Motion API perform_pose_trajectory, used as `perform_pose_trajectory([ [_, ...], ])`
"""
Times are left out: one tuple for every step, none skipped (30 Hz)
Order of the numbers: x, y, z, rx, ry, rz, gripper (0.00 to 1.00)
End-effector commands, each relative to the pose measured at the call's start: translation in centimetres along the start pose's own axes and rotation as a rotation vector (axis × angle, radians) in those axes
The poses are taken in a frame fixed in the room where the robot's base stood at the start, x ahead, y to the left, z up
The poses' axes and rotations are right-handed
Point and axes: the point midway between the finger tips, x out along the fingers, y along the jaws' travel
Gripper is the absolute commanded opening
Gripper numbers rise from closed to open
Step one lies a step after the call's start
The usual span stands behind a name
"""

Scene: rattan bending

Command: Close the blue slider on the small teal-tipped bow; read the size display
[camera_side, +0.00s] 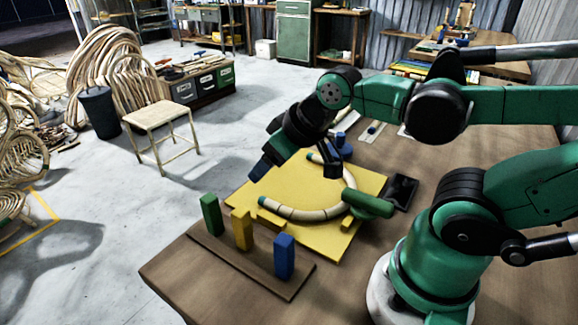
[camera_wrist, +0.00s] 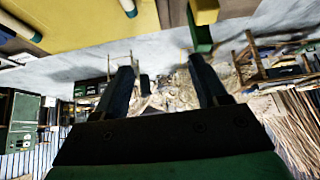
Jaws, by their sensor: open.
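A curved cream rattan bow with teal tips (camera_side: 295,213) lies on the yellow board (camera_side: 243,186), its open side facing left. Its two teal-tipped ends (camera_wrist: 128,8) show at the top of the wrist view. A blue part (camera_side: 341,147), which looks like the slider, is at the far end of the bow, partly hidden by my arm. A dark flat panel (camera_side: 402,191), probably the size display, lies right of the board; no reading is legible. My gripper (camera_side: 260,166) is in the air above the board's left side. Its fingers (camera_wrist: 161,68) are apart with nothing between them.
Green (camera_side: 210,215), yellow (camera_side: 242,229) and blue (camera_side: 284,256) blocks stand on a brown strip at the table's front. A green rounded part (camera_side: 367,204) sits at the board's right edge. Floor with a chair (camera_side: 157,113) lies left.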

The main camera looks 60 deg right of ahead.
Motion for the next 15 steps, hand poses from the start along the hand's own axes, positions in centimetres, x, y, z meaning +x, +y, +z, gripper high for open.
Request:
perform_pose_trajectory([
  [0.0,0.0,0.0,0.000,0.000,0.000,0.66],
  [0.0,0.0,0.0,0.000,0.000,0.000,0.66],
  [0.0,0.0,0.0,0.000,0.000,0.000,0.66],
  [0.0,0.0,0.0,0.000,0.000,0.000,0.60],
  [0.0,0.0,0.0,0.001,0.000,0.001,0.52],
  [0.0,0.2,-0.1,0.007,-0.002,0.004,0.40],
  [0.0,0.4,-0.3,0.017,-0.005,0.010,0.32],
  [-0.1,0.7,-0.6,0.031,-0.009,0.018,0.23],
  [-0.1,1.4,-1.1,0.058,-0.016,0.034,0.12],
  [-0.1,2.0,-1.6,0.086,-0.024,0.049,0.03],
  [-0.1,2.9,-2.1,0.120,-0.034,0.068,0.00],
  [-0.1,4.2,-2.9,0.174,-0.048,0.098,0.00],
  [-0.1,5.4,-3.5,0.218,-0.060,0.124,0.00],
  [-0.1,6.7,-4.2,0.268,-0.073,0.151,0.00],
  [0.0,8.7,-4.9,0.339,-0.090,0.188,0.00],
])
